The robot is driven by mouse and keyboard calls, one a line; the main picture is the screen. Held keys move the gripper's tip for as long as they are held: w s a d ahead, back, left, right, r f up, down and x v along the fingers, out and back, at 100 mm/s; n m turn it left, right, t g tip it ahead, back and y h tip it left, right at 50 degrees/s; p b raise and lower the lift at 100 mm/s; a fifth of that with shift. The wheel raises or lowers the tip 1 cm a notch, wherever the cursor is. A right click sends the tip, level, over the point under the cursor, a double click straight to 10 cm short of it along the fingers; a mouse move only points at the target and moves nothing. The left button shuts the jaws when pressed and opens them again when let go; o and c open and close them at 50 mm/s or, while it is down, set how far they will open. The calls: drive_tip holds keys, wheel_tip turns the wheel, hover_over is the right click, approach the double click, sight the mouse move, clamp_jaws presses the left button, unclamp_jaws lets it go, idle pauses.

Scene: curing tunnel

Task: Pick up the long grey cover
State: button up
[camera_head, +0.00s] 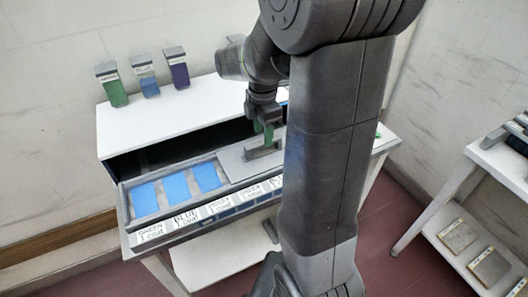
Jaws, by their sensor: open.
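The long grey cover (232,166) is a flat grey plate with a raised bar handle (262,150). It lies over the right part of an open drawer-like tray (143,222) that juts out from the white cabinet. My gripper (266,136) points down just above the handle, with its fingers open. I cannot tell whether the fingers straddle the handle. My arm hides the right end of the cover and the right part of the tray.
Blue panels (176,189) lie in the tray's uncovered left part. Labels line its front edge. Green (115,92), blue (149,87) and purple (180,75) samples stand on the white cabinet (150,118). A white shelf unit (497,167) stands at right.

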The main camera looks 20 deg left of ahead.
sight(247, 160)
wheel_tip(247, 160, down, 5)
drive_tip(key=shift+f, duration=0.15)
drive_tip(key=shift+w, duration=0.1)
clamp_jaws()
